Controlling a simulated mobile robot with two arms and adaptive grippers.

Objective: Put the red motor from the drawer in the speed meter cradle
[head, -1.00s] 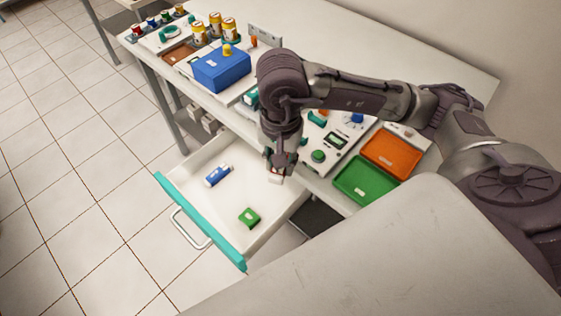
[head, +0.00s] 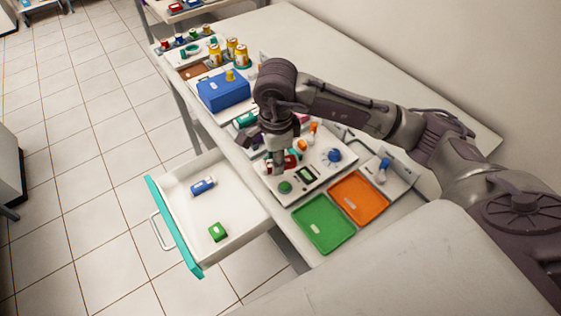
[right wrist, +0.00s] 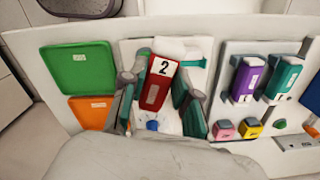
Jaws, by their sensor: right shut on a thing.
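The red motor (right wrist: 154,90), with a white label "2", is between the two fingers of my right gripper (right wrist: 158,104) in the right wrist view. In the head view a bit of red (head: 291,160) shows by the fingertips of the same gripper (head: 280,165), which points down over the white meter unit (head: 318,178). That unit has a green knob, a small display and a blue knob. The speed meter cradle is mostly hidden under my gripper; I cannot tell whether the motor touches it. The open drawer (head: 232,217) has a teal front. My left gripper is out of view.
A blue part (head: 203,186) and a green part (head: 218,232) lie in the drawer. A green tray (head: 322,222) and an orange tray (head: 358,197) sit beside the unit. The bench's back right is clear.

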